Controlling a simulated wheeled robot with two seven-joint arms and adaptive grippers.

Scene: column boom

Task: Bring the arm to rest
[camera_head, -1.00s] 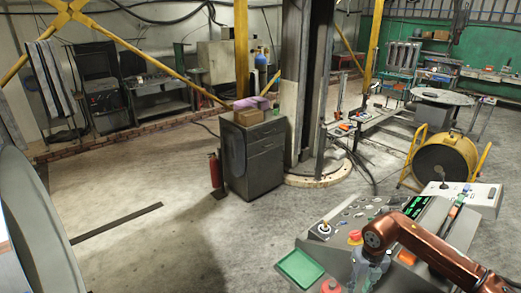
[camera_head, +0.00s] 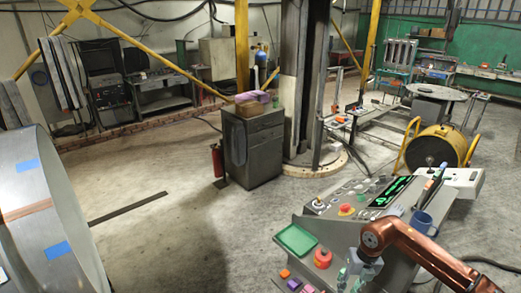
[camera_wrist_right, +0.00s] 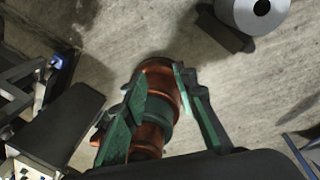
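My copper right arm (camera_head: 415,250) comes in from the lower right in the head view, bent over the near edge of a grey control console (camera_head: 300,222). Its gripper (camera_head: 350,280) hangs at the bottom of the view, in front of the console. In the right wrist view the two green-padded fingers of my right gripper (camera_wrist_right: 158,110) stand apart. A copper and green cylindrical part (camera_wrist_right: 160,85) shows between and beyond them, apparently part of my own arm; I see nothing clearly gripped. My left gripper is not in view.
The console bears red buttons (camera_head: 322,258), a green pad (camera_head: 296,240) and a blue mug (camera_head: 421,222). A large metal cylinder (camera_head: 85,250) stands at left. A grey cabinet (camera_head: 252,150) and yellow reel (camera_head: 435,150) stand farther back. Floor between is mostly clear.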

